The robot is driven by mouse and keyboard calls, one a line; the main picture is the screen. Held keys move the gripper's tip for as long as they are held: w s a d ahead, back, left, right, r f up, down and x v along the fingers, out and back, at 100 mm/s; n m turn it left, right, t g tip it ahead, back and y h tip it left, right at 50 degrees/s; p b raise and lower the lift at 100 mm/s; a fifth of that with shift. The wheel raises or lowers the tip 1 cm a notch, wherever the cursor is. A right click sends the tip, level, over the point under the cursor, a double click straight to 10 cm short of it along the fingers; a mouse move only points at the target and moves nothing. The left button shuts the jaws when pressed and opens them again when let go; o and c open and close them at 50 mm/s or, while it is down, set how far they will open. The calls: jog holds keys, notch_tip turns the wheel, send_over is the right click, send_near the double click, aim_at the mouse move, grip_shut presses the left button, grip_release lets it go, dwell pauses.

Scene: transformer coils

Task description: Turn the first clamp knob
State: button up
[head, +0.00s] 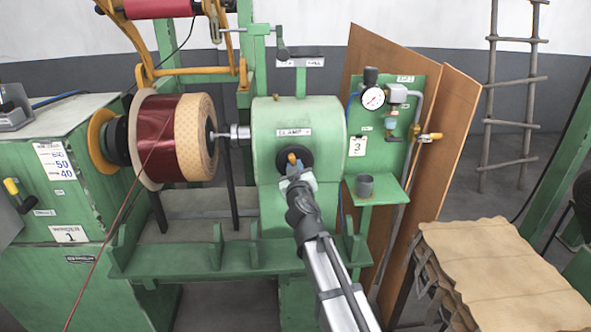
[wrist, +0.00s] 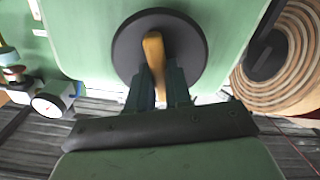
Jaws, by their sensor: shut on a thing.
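The clamp knob is a black round disc (wrist: 185,28) with a yellow-orange grip bar (wrist: 154,46) across its middle. In the head view it shows on the front of the green housing (head: 265,130) below a "CLAMP" label. My gripper (wrist: 160,85) is shut on the grip bar, with a dark finger on each side of it. In the head view my gripper (head: 294,167) reaches the knob from below right and hides part of it. In the wrist view the bar stands nearly upright, tilted slightly.
A dark red coil (head: 160,135) with tan end rings sits left of the housing on a spindle. A green panel (head: 408,100) with a gauge (head: 373,97) and a grey cup (head: 364,185) stand to the right. A brown-covered table (head: 500,265) is at lower right.

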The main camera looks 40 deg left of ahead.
grip_shut()
jog(key=shift+n, duration=0.4)
jog(key=shift+f+n, duration=0.15)
jog(key=shift+n, duration=7.6)
jog(key=shift+f+n, duration=0.15)
jog(key=shift+n, duration=7.6)
